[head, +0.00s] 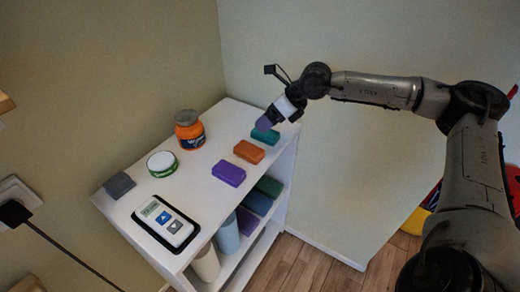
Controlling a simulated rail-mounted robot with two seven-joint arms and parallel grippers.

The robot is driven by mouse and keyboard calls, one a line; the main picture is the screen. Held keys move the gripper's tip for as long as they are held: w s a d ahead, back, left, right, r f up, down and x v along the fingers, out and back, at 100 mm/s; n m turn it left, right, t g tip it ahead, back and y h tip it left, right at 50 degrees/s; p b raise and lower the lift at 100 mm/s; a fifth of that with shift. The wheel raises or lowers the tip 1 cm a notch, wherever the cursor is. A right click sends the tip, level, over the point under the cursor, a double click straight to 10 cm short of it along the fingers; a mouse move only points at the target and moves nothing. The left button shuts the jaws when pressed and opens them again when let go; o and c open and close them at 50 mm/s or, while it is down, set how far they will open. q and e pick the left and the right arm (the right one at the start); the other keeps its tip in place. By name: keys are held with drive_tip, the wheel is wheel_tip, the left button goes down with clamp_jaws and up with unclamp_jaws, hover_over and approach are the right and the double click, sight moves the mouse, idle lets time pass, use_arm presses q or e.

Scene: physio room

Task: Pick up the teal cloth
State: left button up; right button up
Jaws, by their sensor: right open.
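The teal cloth (265,136) looks like a small folded block and lies on the white shelf top (212,147), near its far right end. My right gripper (265,123) is just above the teal cloth, seemingly pointing down at it. Its purplish tip overlaps the cloth's far edge in the picture, so I cannot tell whether they touch. The right gripper is open; the space between its fingers is hard to make out at this size. My left gripper is not in view.
An orange block (249,151) and a purple block (228,173) lie in line with the teal cloth. An orange jar (189,136), a round tin (162,164), a grey pad (119,185) and a white device (165,223) share the shelf top. Walls stand behind.

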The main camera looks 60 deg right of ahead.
sight(273, 135)
drive_tip(key=s+d+g+h+b, duration=0.1)
drive_tip(key=s+d+h+b, duration=0.1)
drive_tip(key=d, duration=0.3)
drive_tip(key=shift+m+h, duration=0.3)
drive_tip(key=shift+h, duration=0.1)
drive_tip(key=x, duration=0.2)
drive_tip(key=b+x, duration=0.1)
drive_tip(key=x, duration=0.5)
drive_tip(key=shift+d+f, duration=0.2)
drive_tip(key=shift+d, duration=0.2)
drive_tip(key=b+x, duration=0.2)
drive_tip(key=x, duration=0.2)
drive_tip(key=shift+w+d, duration=0.1)
drive_tip(key=shift+w+f+b, duration=0.3)
drive_tip(key=shift+w+f, duration=0.05)
drive_tip(key=shift+f, duration=0.15)
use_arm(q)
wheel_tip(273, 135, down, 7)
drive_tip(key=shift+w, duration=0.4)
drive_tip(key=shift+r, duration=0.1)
use_arm(e)
drive_tip(key=shift+c, duration=0.4)
drive_tip(key=c, duration=0.5)
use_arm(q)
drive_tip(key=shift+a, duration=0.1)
use_arm(e)
drive_tip(key=c, duration=0.4)
